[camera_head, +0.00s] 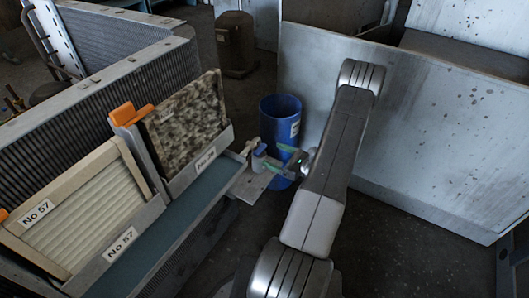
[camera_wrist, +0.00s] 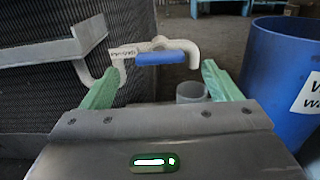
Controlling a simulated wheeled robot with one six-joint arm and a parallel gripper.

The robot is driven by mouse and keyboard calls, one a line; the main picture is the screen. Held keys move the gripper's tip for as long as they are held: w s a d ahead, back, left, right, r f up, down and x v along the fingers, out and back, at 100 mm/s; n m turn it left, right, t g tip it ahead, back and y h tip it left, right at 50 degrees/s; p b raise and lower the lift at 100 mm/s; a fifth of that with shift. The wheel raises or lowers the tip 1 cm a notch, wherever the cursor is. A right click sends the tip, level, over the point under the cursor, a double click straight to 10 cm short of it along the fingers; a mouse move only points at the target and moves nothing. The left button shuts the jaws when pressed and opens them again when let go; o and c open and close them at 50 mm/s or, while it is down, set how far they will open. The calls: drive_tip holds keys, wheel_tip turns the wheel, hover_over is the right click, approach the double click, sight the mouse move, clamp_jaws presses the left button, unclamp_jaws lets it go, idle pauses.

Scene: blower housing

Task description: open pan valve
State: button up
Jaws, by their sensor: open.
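The pan valve is a short white pipe (camera_wrist: 178,44) with a bend at each end and a small label on it. Its blue handle (camera_wrist: 161,58) lies crosswise in the wrist view, along the pipe. In the head view the blue handle (camera_head: 259,149) is small, at the end of the teal pan (camera_head: 178,237). My gripper (camera_wrist: 160,73) has green fingers, open and empty, one toward each side of the handle. The handle appears beyond the fingertips, and I see no contact. In the head view my gripper (camera_head: 273,156) points left toward the valve.
A blue bin (camera_wrist: 282,75) stands close on the right in the wrist view; it also shows behind my gripper in the head view (camera_head: 280,112). Framed filters (camera_head: 80,210) and finned coils (camera_head: 150,78) stand left. A large grey panel (camera_head: 430,130) is right.

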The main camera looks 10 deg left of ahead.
sight(263, 150)
drive_tip(key=shift+b+x, duration=0.3)
drive_tip(key=shift+x, duration=2.3)
drive_tip(key=c, duration=1)
